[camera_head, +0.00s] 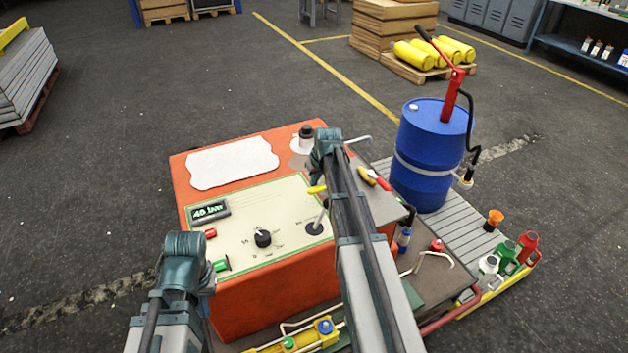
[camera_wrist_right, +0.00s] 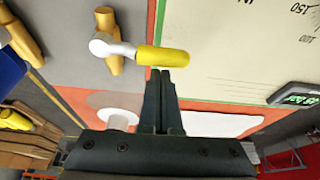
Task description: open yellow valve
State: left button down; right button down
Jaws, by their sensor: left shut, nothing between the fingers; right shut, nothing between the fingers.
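A yellow valve grip (camera_wrist_right: 162,59) on a pale curved arm (camera_wrist_right: 110,46) shows in the right wrist view. The grip's tip extends over the edge of the cream panel. In the head view the yellow grip (camera_head: 316,189) lies just left of my right arm, which hides the rest of it. My right gripper (camera_wrist_right: 163,73) is shut and empty, its fingertips just below the grip in the wrist view. I cannot tell whether they touch. My left gripper (camera_head: 185,262) is at the lower left of the orange machine, its fingers hidden behind the arm.
The orange machine's panel (camera_head: 265,205) carries a display (camera_head: 209,210), a black knob (camera_head: 263,238) and a black-based lever (camera_head: 315,227). A blue barrel (camera_head: 430,150) with a red pump stands right. Yellow cylinders (camera_head: 412,54) lie behind.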

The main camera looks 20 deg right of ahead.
jog(key=shift+s+n+y, duration=0.3)
jog(key=shift+s+n, duration=0.15)
jog(key=shift+n, duration=0.15)
jog(key=shift+s+n, duration=0.5)
jog(key=shift+n, duration=0.2)
jog(key=s+n, duration=0.1)
jog(key=s+n+y, duration=0.1)
jog(key=n, duration=0.1)
jog(key=shift+d+g+y, duration=0.15)
jog(key=shift+g+y, duration=0.15)
jog(key=n, duration=0.1)
jog(key=s+n, duration=0.1)
jog(key=n, duration=0.1)
jog(key=shift+s+d+g+y, duration=0.3)
jog(key=shift+d, duration=0.1)
jog(key=n, duration=0.1)
jog(key=s+d+n, duration=0.1)
jog(key=shift+s+n+g+y, duration=0.15)
jog(key=shift+n+g+y, duration=0.15)
jog(key=shift+n+g, duration=0.1)
jog(key=shift+s+d+n, duration=0.25)
jog(key=shift+s+n, duration=0.05)
jog(key=shift+s+d, duration=0.35)
jog(key=shift+d, duration=0.1)
jog(key=shift+s+d, duration=0.2)
jog(key=shift+d, duration=0.4)
jog(key=shift+s+d, duration=0.2)
jog(key=shift+d, duration=0.45)
